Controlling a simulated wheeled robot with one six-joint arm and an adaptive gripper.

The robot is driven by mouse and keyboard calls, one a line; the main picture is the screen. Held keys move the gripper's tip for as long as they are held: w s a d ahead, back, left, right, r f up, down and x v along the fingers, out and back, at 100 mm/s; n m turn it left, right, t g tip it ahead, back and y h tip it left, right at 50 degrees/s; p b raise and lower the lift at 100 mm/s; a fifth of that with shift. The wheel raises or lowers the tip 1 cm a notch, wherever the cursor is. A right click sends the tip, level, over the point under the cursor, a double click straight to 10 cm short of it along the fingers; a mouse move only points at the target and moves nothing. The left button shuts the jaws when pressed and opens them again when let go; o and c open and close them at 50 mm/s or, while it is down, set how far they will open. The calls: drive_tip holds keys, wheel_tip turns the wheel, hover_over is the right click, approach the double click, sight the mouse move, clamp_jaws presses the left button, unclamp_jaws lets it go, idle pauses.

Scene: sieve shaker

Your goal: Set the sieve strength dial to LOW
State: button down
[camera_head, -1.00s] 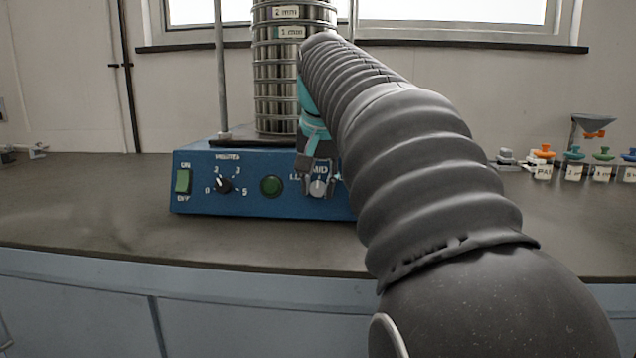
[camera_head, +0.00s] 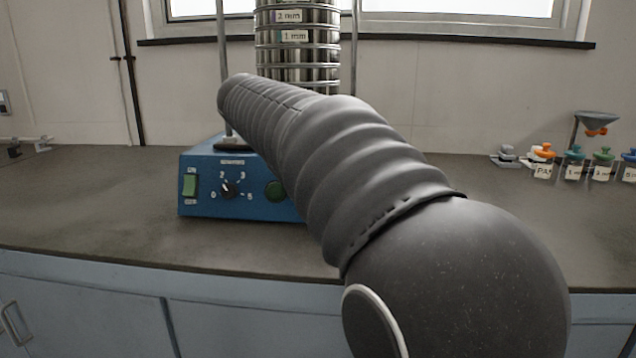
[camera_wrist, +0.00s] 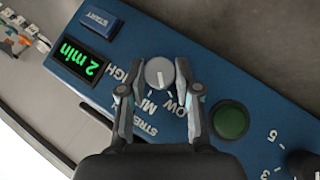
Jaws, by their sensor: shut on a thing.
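The grey strength dial (camera_wrist: 160,72) shows in the wrist view on the blue panel of the sieve shaker (camera_wrist: 215,70). Its white mark faces the lower side, toward the MID and LOW labels; I cannot tell exactly which it meets. The LOW and MID labels are partly covered by my fingers, and HIGH is at the left. My gripper (camera_wrist: 157,82) has one finger on each side of the dial and is shut on it. In the head view the shaker (camera_head: 240,205) stands on the bench, with my arm hiding the dial and gripper.
A green button (camera_wrist: 231,120) lies right of the dial in the wrist view. A START button (camera_wrist: 101,20) and a lit "2 min" display (camera_wrist: 82,60) lie left. The steel sieve stack (camera_head: 297,60) stands on the shaker. Small labelled jars (camera_head: 574,165) stand at the bench's right.

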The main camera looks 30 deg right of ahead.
drive_tip(key=shift+a+n+g+h, duration=0.1)
drive_tip(key=shift+n+g+h, duration=0.2)
drive_tip(key=shift+n+h, duration=0.75)
drive_tip(key=shift+h, duration=0.25)
drive_tip(key=c, duration=0.8)
unclamp_jaws()
drive_tip(key=shift+f, duration=0.1)
drive_tip(key=v, duration=1.2)
